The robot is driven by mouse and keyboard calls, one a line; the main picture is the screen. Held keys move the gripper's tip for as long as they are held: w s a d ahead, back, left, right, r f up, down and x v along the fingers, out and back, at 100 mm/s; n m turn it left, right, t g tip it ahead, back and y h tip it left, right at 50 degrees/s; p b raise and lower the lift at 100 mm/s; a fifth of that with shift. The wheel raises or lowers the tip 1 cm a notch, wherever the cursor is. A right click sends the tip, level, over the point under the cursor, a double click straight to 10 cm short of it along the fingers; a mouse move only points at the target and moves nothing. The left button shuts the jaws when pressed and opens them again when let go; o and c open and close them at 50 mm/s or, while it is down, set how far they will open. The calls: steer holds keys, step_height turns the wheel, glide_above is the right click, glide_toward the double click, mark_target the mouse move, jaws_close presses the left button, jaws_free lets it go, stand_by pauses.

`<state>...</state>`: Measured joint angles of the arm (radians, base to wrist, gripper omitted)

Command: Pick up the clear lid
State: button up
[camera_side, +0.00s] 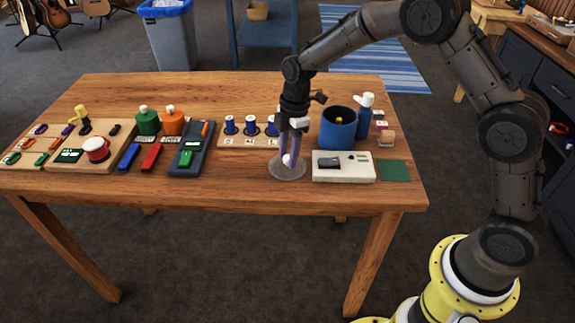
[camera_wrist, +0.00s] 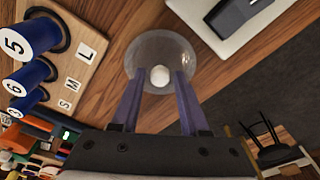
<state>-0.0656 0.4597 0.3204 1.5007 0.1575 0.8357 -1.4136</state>
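The clear lid (camera_side: 277,172) is a see-through round disc with a white ball knob on top. It lies on the wooden table near the front edge, left of the white box. In the wrist view the lid (camera_wrist: 160,44) is just beyond my fingers, with its knob (camera_wrist: 160,76) in the middle. My gripper (camera_side: 290,160) points down over the lid with its purple fingers low around the knob. In the wrist view my gripper (camera_wrist: 160,80) is open, one finger on each side of the knob with gaps between. Whether the fingertips touch the disc cannot be told.
The white box (camera_side: 344,167) stands close on the right, with a green pad (camera_side: 394,170) beyond. A blue pot (camera_side: 338,129) and blue bottle (camera_side: 365,115) stand behind. A wooden board (camera_side: 238,142) with blue spools is behind left. Bare table lies in front-left.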

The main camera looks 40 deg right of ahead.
jaws_close()
steer(key=shift+r, duration=0.15)
